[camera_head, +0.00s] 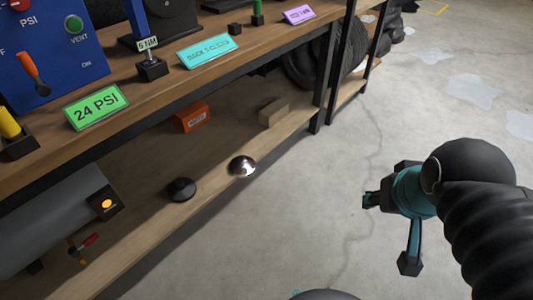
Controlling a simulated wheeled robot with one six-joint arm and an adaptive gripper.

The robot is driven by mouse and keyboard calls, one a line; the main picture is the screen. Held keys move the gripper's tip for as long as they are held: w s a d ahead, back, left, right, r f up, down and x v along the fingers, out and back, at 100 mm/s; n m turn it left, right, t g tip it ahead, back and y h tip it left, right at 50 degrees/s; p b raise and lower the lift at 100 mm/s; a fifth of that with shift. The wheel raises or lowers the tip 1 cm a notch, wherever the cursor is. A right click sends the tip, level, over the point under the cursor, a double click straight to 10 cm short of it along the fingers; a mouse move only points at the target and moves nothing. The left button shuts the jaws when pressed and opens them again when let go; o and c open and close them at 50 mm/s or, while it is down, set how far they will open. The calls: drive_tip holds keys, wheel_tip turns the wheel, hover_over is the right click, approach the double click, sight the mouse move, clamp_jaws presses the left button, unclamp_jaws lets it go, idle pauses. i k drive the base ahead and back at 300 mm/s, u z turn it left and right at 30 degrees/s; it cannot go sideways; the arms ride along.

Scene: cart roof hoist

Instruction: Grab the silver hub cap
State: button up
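The silver hub cap (242,166) is a small shiny dome on the lower wooden shelf, near its front edge. A black, similar dome-shaped cap (181,189) sits to its left on the same shelf. My gripper (386,232) is at the right of the picture, over the concrete floor, well apart from the hub cap. Its teal and black fingers are spread apart, with nothing seen between them. My dark arm hides part of the gripper's body.
The lower shelf (150,232) also bears an orange box (192,117), a tan block (273,112) and a grey tank (55,222). The upper shelf (150,108) overhangs it, and a black post (326,75) stands to the right. The floor (290,225) in front is clear.

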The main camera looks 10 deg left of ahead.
sight(242, 165)
drive_tip(key=z, duration=0.05)
drive_tip(key=i, duration=0.9)
drive_tip(key=u, duration=0.3)
